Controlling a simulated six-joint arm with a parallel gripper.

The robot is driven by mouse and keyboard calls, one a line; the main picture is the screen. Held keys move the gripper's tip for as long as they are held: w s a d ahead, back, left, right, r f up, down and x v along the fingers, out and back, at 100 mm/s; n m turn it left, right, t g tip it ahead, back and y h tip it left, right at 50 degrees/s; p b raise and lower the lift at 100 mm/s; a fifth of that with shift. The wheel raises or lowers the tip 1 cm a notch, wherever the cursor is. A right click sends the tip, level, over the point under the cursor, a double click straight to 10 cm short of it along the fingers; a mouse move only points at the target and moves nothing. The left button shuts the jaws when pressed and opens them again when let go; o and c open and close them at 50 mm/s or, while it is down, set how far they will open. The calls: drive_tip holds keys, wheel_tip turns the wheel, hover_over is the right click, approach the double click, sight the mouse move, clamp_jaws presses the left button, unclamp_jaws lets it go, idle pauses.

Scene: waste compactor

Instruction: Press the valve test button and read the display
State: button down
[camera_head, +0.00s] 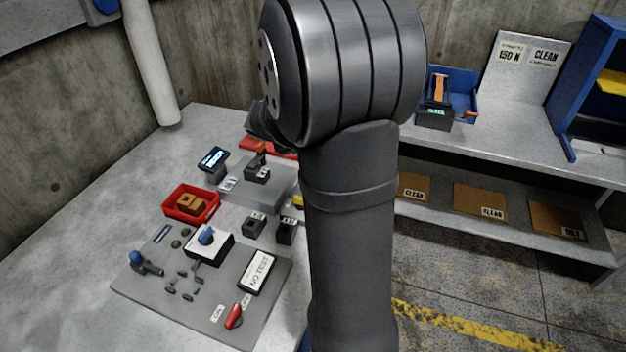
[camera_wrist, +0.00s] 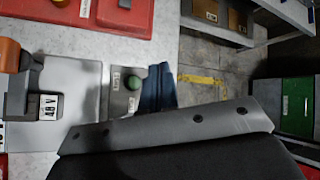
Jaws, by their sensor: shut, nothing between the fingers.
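A grey control panel (camera_head: 180,315) lies on the table in the head view. On it are a white-topped block with a blue knob (camera_head: 206,236) and a white display (camera_head: 257,272) reading "NO TEST". Labels naming the valve test button are too small to read. A green button (camera_wrist: 136,82) sits on a grey labelled box in the wrist view, above my gripper in the picture. My gripper (camera_wrist: 165,130) shows as a grey and black body across the bottom of the wrist view; it is shut and empty, its fingertips not clearly seen. My arm hides it in the head view.
A red tray (camera_head: 167,205) holds a brown block. A small lit display (camera_head: 213,158) stands behind it. A red lever (camera_head: 233,316) and a blue-knobbed lever (camera_head: 135,257) rise from the panel. A shelf bench (camera_head: 540,160) stands right; the table's left side is clear.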

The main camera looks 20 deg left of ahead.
drive_tip(key=shift+f, duration=4.35)
drive_tip(key=shift+f, duration=0.45)
drive_tip(key=shift+f, duration=0.65)
drive_tip(key=shift+r, duration=1.1)
drive_tip(key=shift+r, duration=2.5)
drive_tip(key=shift+f, duration=0.15)
